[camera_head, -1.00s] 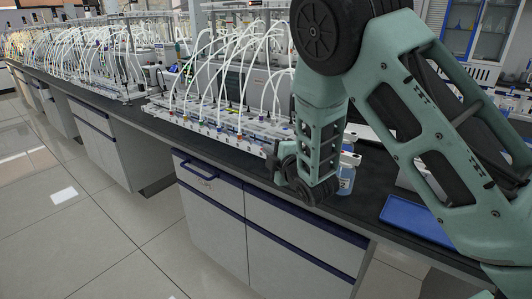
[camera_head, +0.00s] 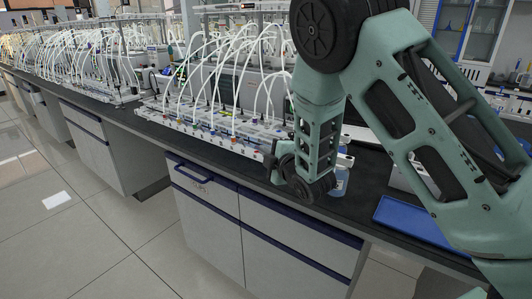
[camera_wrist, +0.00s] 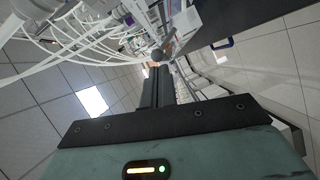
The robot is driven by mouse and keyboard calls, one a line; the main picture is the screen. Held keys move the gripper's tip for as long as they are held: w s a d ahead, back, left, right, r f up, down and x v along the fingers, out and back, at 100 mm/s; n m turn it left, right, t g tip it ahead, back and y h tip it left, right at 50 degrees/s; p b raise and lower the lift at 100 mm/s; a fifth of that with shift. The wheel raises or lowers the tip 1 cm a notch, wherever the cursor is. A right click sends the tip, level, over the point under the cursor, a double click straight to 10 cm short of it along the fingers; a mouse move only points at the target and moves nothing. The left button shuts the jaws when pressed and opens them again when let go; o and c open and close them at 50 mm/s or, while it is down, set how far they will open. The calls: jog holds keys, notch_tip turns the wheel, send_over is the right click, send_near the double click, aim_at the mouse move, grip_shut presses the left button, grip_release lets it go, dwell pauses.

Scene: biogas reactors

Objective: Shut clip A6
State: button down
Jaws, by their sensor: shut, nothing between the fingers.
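The reactor rack (camera_head: 200,130) stands on the dark bench, with a row of small coloured fittings along its front and white tubes arching above. I cannot tell which fitting is clip A6; labels are too small to read. My gripper (camera_head: 272,166) is at the rack's near right end, by its front edge, partly hidden by my wrist. In the wrist view my gripper (camera_wrist: 156,72) has its dark fingers together, with nothing between them. A grey rounded part (camera_wrist: 157,55) shows just beyond the fingertips; I cannot tell whether they touch it.
A bottle with blue liquid (camera_head: 340,182) stands right beside my wrist. A blue tray (camera_head: 415,220) lies on the bench at right. More tubed racks (camera_head: 75,65) stand farther left. White tubes (camera_wrist: 65,55) hang close at left in the wrist view. The floor (camera_head: 90,240) in front is clear.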

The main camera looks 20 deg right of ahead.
jog(key=shift+w+d+r+m+g, duration=0.2)
jog(key=shift+d+r+m+g, duration=0.15)
jog(key=shift+m, duration=0.35)
jog(key=d+m, duration=0.1)
jog(key=w+r+m+g+y+p, duration=0.1)
jog(key=m, duration=0.1)
jog(key=w+d+m+g+p, duration=0.1)
jog(key=shift+d+r+m+g+y, duration=0.15)
jog(key=shift+d+m+g+y, duration=0.1)
jog(key=shift+d+m+y, duration=0.1)
dwell(0.3)
jog(key=shift+r, duration=0.1)
jog(key=shift+r+p, duration=0.4)
jog(key=shift+r, duration=0.35)
jog(key=shift+w+r, duration=0.1)
